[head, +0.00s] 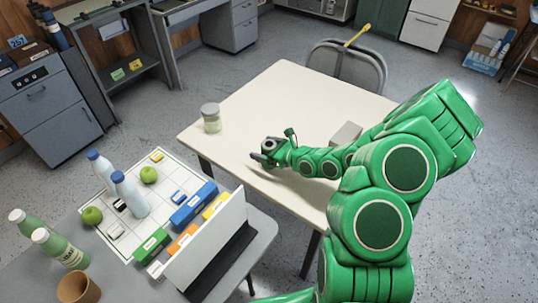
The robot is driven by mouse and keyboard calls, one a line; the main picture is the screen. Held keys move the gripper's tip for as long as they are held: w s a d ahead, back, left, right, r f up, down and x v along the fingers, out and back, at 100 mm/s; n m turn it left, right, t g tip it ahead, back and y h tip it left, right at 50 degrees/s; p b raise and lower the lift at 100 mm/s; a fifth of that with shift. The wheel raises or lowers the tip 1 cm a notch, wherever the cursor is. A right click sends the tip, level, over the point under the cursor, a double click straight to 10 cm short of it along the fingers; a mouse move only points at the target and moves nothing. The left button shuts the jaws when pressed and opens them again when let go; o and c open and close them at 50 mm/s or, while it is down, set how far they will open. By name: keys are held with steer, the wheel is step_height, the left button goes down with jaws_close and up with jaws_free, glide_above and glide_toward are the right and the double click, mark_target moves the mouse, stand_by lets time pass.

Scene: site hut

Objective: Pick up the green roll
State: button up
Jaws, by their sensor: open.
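I cannot make out a thing that is surely a green roll. A green block-like item (152,246) lies at the front edge of the white gridded board, beside an orange one; its shape looks boxy. A small pale-green jar-like cylinder with a grey top (211,118) stands upright near the left edge of the cream table (285,92). My gripper (268,155) is open over the cream table, right of and nearer than this cylinder, clearly apart from it. Nothing shows between its fingers. My green arm hides the right part of the table.
Green bottles (60,248) and a brown cup (78,289) stand left.

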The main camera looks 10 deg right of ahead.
steer(key=c, duration=1.1)
steer(key=shift+c, duration=0.2)
